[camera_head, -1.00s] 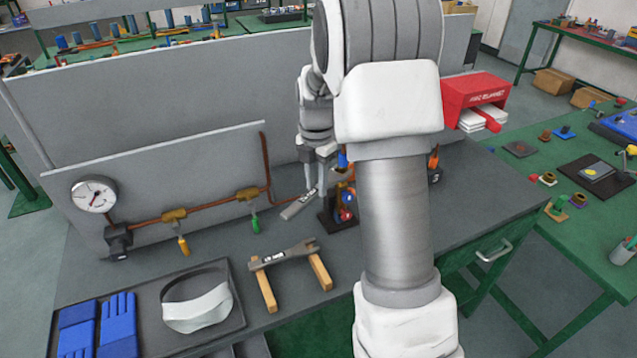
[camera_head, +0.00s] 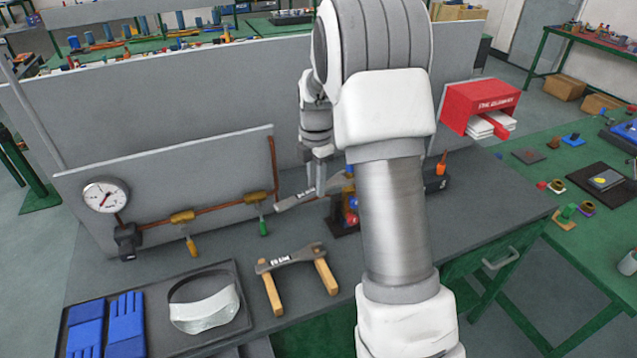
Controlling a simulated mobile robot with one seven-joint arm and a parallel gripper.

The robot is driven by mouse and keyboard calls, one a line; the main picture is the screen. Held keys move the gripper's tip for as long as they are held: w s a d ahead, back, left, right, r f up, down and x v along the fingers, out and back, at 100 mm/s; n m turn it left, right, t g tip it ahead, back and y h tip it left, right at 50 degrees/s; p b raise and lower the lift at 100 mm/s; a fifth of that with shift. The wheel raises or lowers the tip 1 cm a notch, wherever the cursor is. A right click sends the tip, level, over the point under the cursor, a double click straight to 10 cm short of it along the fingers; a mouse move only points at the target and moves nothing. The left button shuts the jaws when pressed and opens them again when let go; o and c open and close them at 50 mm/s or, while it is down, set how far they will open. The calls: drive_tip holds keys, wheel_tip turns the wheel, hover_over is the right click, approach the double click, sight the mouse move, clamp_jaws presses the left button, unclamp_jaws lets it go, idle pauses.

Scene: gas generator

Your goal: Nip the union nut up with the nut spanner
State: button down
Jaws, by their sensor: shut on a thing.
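My gripper (camera_head: 318,188) is shut on a grey spanner (camera_head: 296,201), holding it above the bench just right of the pipe panel. The spanner's left end is close to the right end of the copper pipe (camera_head: 235,206); I cannot tell whether they touch. The union nut is too small or hidden to make out there. The pipe carries brass valves with a yellow handle (camera_head: 192,245) and a green handle (camera_head: 263,227).
A pressure gauge (camera_head: 104,195) stands at the pipe's left end. A dark rack (camera_head: 345,228) with coloured items stands right of the gripper, partly behind my arm. A red box (camera_head: 480,105) is behind.

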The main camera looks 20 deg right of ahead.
sight(279, 209)
drive_tip(key=w+m+p, duration=0.1)
drive_tip(key=w+m, duration=0.2)
drive_tip(key=shift+a, duration=0.15)
idle(0.8)
drive_tip(key=shift+a, duration=0.15)
drive_tip(key=shift+n, duration=0.3)
drive_tip(key=shift+w+a, duration=0.2)
drive_tip(key=shift+a, duration=2.4)
drive_tip(key=s+a+m, duration=0.1)
drive_tip(key=s+m, duration=0.1)
drive_tip(key=m, duration=0.3)
drive_tip(key=s+a+m, duration=0.1)
drive_tip(key=s+m, duration=0.1)
drive_tip(key=m, duration=0.2)
drive_tip(key=s+a+m, duration=0.2)
drive_tip(key=m, duration=0.3)
drive_tip(key=shift+f+m, duration=0.3)
drive_tip(key=m, duration=0.1)
drive_tip(key=s+m, duration=0.1)
drive_tip(key=shift+s+a+f+m, duration=0.1)
drive_tip(key=shift+s+a+m, duration=0.05)
drive_tip(key=shift+a+m, duration=0.25)
drive_tip(key=shift+s, duration=0.1)
